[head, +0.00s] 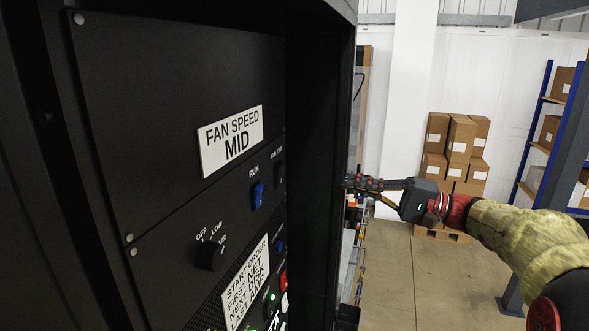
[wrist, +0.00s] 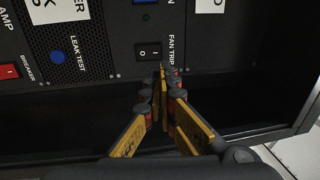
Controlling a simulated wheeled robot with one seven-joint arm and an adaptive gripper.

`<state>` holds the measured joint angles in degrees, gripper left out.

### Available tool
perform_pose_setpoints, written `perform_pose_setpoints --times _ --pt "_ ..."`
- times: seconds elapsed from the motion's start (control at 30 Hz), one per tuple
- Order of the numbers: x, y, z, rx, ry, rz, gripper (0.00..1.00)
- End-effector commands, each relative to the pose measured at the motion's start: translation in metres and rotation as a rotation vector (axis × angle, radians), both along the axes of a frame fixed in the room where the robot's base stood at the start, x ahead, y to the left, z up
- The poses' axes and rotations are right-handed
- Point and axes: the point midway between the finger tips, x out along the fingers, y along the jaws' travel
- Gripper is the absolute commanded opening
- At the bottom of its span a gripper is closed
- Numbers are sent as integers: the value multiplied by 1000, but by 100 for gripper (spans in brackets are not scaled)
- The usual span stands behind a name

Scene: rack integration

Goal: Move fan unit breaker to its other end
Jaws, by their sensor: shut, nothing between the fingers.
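A black rocker switch (wrist: 148,52) marked FAN TRIP is on the black fan panel in the wrist view, with I and O marks on its face. It also shows at the panel's right edge in the head view (head: 280,176). My gripper (wrist: 162,72) is shut and empty, its fingertips just below and right of that rocker in the wrist view. In the head view my gripper (head: 350,182) is right of the rack frame. I cannot tell whether it touches the panel. A red rocker (wrist: 8,72) labelled BREAKER is at the wrist view's left edge.
A blue RUN rocker (head: 258,196) and an OFF/LOW/MID knob (head: 211,254) are nearby on the panel. A blue LEAK TEST button (wrist: 57,57) sits on the neighbouring panel. The rack's side frame (head: 322,150) stands between panel and arm. Stacked boxes (head: 455,150) are far behind.

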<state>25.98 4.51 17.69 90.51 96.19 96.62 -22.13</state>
Motion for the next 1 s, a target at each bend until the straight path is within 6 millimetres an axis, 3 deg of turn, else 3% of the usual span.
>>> perform_pose_setpoints --times 0.3,0.47,1.0 --pt "0 1 0 -3 1 -1 0" --pt "4 12 2 -2 2 1 0" --pt "41 103 17 -3 3 2 0"
